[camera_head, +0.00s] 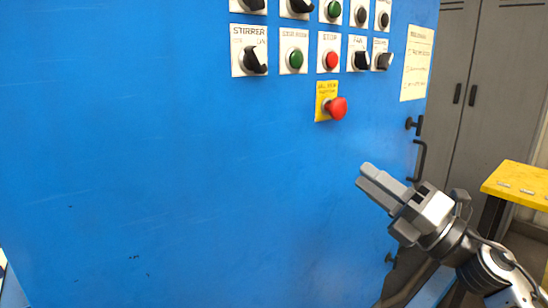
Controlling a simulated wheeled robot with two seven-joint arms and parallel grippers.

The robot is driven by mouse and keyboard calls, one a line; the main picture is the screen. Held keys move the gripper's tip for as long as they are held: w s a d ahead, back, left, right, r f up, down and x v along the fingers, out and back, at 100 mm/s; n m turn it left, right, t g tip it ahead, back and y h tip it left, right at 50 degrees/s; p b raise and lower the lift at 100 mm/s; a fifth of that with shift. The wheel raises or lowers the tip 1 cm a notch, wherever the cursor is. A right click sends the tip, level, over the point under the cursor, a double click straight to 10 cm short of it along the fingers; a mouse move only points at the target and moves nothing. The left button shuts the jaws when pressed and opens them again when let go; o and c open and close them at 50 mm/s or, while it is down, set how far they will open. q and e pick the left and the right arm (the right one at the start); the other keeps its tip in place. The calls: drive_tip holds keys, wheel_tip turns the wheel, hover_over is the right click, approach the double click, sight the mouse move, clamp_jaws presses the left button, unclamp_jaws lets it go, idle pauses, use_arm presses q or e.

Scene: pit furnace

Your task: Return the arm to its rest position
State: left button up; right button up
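My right gripper (374,184) is in front of the lower right part of a blue cabinet panel (150,160). Its two fingers lie close together and point up and left, with nothing visible between them. The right arm comes in from the lower right corner. The gripper is below the red emergency-stop button (337,108) and apart from it in the picture. My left gripper is not in view.
The panel carries a stirrer knob (256,60), a green button (296,59), a red stop button (331,60) and more switches. A black handle (419,160) is on the panel's right edge. Grey lockers (490,80) and a yellow-topped table (518,184) stand at right.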

drive_tip(key=s+f+m+t+h, duration=0.15)
drive_tip(key=f+m+h, duration=0.25)
drive_tip(key=f+m, duration=0.4)
drive_tip(key=s+f+m+h+p, duration=0.1)
drive_tip(key=s+f+m+h, duration=0.25)
drive_tip(key=f+m, duration=0.4)
drive_tip(key=s+f+m+h, duration=0.2)
drive_tip(key=f+m+h, duration=0.3)
drive_tip(key=f+m, duration=0.3)
drive_tip(key=s+a+f+m+g, duration=0.2)
drive_tip(key=s+f+m+g, duration=0.4)
drive_tip(key=s+f, duration=0.6)
drive_tip(key=shift+s+a+m+h+p, duration=0.15)
drive_tip(key=shift+s+m+h+p, duration=0.3)
drive_tip(key=shift+s+m, duration=0.6)
drive_tip(key=shift+w, duration=0.15)
